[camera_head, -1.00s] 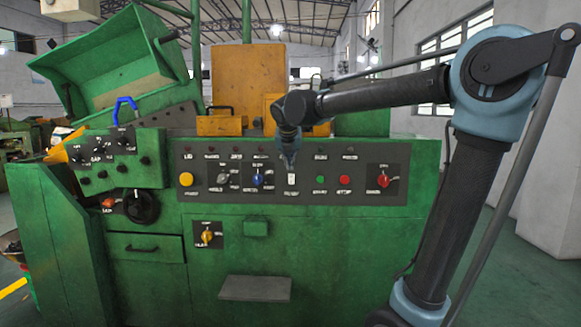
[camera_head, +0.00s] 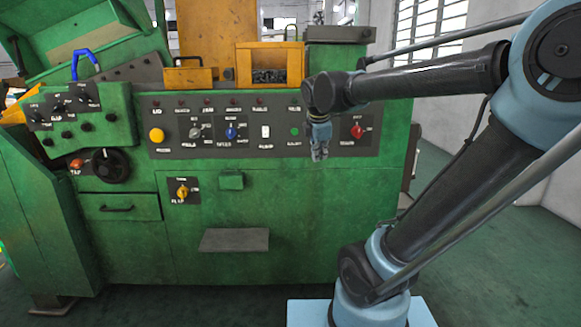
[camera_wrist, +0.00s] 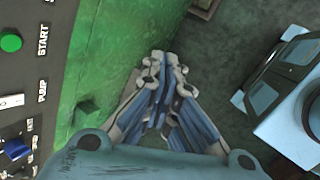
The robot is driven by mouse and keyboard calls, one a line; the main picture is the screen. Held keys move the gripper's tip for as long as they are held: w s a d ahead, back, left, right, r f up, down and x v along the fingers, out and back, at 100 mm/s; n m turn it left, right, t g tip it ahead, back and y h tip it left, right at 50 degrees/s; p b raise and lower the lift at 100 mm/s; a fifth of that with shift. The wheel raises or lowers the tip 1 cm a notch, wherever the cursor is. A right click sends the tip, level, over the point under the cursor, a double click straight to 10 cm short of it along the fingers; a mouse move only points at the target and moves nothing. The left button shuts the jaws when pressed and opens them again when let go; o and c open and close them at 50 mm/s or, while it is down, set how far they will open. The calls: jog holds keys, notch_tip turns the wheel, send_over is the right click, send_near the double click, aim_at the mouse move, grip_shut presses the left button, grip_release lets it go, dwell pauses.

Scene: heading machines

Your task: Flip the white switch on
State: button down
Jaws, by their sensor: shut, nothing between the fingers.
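The white switch (camera_head: 265,131) sits on the dark control panel, between a blue knob and a green button. It also shows at the left edge of the wrist view (camera_wrist: 12,101), beside a label that seems to read PUMP. I cannot tell whether it is on or off. My gripper (camera_head: 319,157) hangs pointing down to the right of the switch, apart from it, near the panel's lower edge. In the wrist view my gripper (camera_wrist: 166,58) has its fingertips together and empty, with the green machine front and floor beyond.
The control panel (camera_head: 215,148) carries a yellow button (camera_head: 156,135), a grey knob, a blue knob (camera_head: 231,133), a green button (camera_head: 295,131) and a red knob (camera_head: 357,131). A grey shelf (camera_head: 234,240) juts out below. Open floor lies right of the green machine.

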jog(key=s+d+f+m+g, duration=0.1)
jog(key=s+d+f+m, duration=0.2)
jog(key=s+f+m, duration=0.3)
jog(key=s+d+f+m+g, duration=0.1)
jog(key=s+d+f+m, duration=0.2)
jog(key=s+f+m, duration=0.4)
jog(key=s+d+f+m+g+y, duration=0.1)
jog(key=s+d+f+m, duration=0.2)
jog(key=s+f+m, duration=0.3)
jog(key=shift+s+d+f+m, duration=0.15)
jog(key=shift+s+d+m, duration=0.1)
jog(key=shift+s+m, duration=0.5)
